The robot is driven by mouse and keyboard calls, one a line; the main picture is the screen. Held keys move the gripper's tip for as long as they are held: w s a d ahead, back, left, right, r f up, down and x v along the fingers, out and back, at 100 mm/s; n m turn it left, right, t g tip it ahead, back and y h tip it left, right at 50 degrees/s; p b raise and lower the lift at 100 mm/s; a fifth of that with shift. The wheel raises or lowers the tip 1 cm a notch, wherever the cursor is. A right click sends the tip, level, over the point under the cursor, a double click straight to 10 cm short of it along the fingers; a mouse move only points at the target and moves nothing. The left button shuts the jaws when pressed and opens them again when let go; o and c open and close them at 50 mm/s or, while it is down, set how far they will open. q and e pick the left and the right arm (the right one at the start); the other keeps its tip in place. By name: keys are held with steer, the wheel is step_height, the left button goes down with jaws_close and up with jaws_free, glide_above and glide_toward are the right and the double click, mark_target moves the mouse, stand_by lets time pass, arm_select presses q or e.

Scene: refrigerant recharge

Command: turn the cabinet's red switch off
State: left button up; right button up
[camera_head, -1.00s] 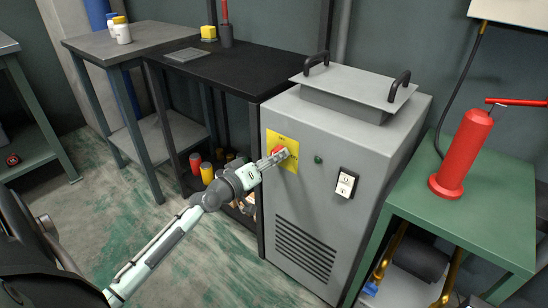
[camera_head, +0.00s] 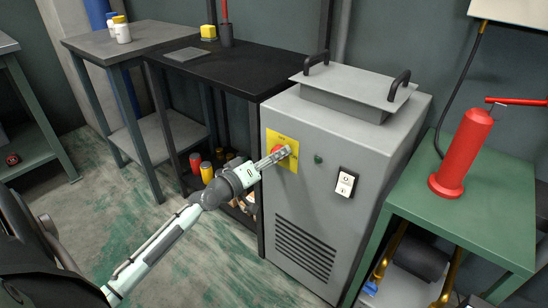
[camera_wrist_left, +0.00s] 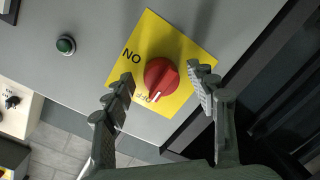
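The red switch (camera_wrist_left: 161,77) is a round knob on a yellow plate (camera_wrist_left: 190,50) on the front of the grey cabinet (camera_head: 320,220). In the left wrist view its white mark points down the picture, close to the partly hidden OFF lettering; the ON lettering reads upside down. My left gripper (camera_wrist_left: 160,73) is open, with one finger on each side of the knob and gaps showing between. In the head view the left gripper (camera_head: 284,153) is in front of the yellow plate and partly covers the switch. My right gripper is not in view.
A green button (camera_head: 318,159) and a black-framed white rocker switch (camera_head: 346,184) are to the right on the cabinet front. A green table (camera_head: 480,210) with a red cylinder (camera_head: 463,152) stands at right. A black table (camera_head: 250,70) stands at left.

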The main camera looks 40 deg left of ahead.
arm_select(q)
steer(key=shift+s, duration=0.1)
steer(key=s+a+r, duration=0.1)
steer(key=s, duration=1)
steer(key=shift+s+r, duration=0.2)
steer(key=shift+s, duration=0.15)
steer(key=s+d+f+m+g, duration=0.3)
steer(key=d+f+g, duration=0.15)
steer(key=f, duration=0.45)
steer(key=s+d+f+m+g, duration=0.35)
steer(key=d+f, duration=0.25)
steer(key=f, duration=0.2)
steer(key=s+f+m+g+y+p, duration=0.1)
steer(key=s+f+m+g+y, duration=0.1)
steer(key=s+f+g, duration=0.3)
steer(key=s+f+m, duration=0.1)
steer(key=s+f, duration=0.1)
steer(key=s, duration=0.2)
steer(key=shift+s+d+g+y, duration=0.2)
steer(key=shift+d+g+y, duration=0.1)
steer(key=shift+d+y, duration=0.1)
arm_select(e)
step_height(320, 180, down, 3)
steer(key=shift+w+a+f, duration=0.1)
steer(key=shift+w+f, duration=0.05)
